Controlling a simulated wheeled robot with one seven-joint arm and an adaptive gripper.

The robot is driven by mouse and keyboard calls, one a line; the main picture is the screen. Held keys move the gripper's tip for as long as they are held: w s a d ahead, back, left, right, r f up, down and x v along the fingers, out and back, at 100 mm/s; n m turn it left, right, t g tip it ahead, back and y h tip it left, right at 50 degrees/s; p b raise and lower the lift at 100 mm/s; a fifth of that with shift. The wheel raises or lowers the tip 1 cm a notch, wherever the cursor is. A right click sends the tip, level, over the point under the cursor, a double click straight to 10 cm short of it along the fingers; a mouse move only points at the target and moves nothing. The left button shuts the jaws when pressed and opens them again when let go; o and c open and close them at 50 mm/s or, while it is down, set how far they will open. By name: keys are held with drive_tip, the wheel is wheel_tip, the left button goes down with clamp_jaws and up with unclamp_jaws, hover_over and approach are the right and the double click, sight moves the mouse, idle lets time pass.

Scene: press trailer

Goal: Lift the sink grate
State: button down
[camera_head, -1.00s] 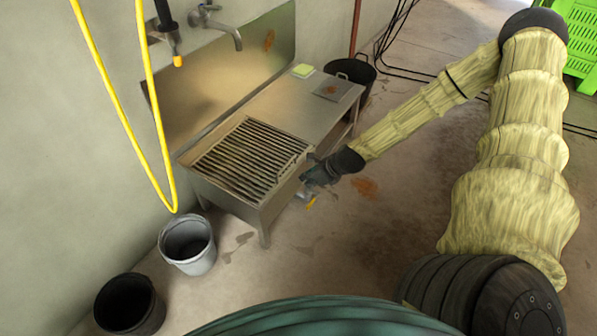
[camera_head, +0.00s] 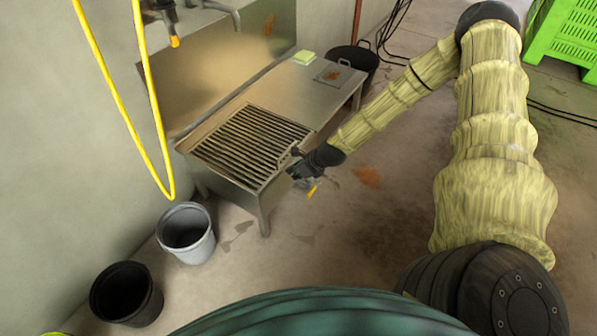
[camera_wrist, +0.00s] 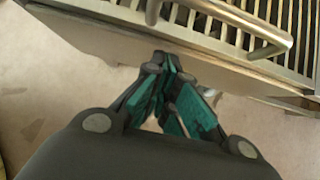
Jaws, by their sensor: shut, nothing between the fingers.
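The sink grate (camera_head: 240,140) is a panel of dark parallel bars lying in the left part of the steel sink table. A metal bar handle (camera_head: 286,158) stands at its right edge. In the wrist view the handle (camera_wrist: 235,20) crosses the top, above the grate bars (camera_wrist: 300,30). My gripper (camera_head: 294,172) is just outside the sink's right front edge, close to the handle. In the wrist view my gripper (camera_wrist: 170,62) has its fingertips together and empty, below the sink edge and apart from the handle.
A grey bucket (camera_head: 187,233) and a black bucket (camera_head: 127,298) stand on the floor at left. A yellow hose (camera_head: 150,100) hangs in front of the wall.

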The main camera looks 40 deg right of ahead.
sight(283, 167)
drive_tip(key=shift+w+a+r, duration=0.2)
drive_tip(key=shift+w+r, duration=0.3)
drive_tip(key=shift+r, duration=0.35)
drive_tip(key=shift+w+a+r, duration=0.2)
drive_tip(key=shift+w+r, duration=0.25)
drive_tip(key=shift+r, duration=0.35)
drive_tip(key=shift+r, duration=0.15)
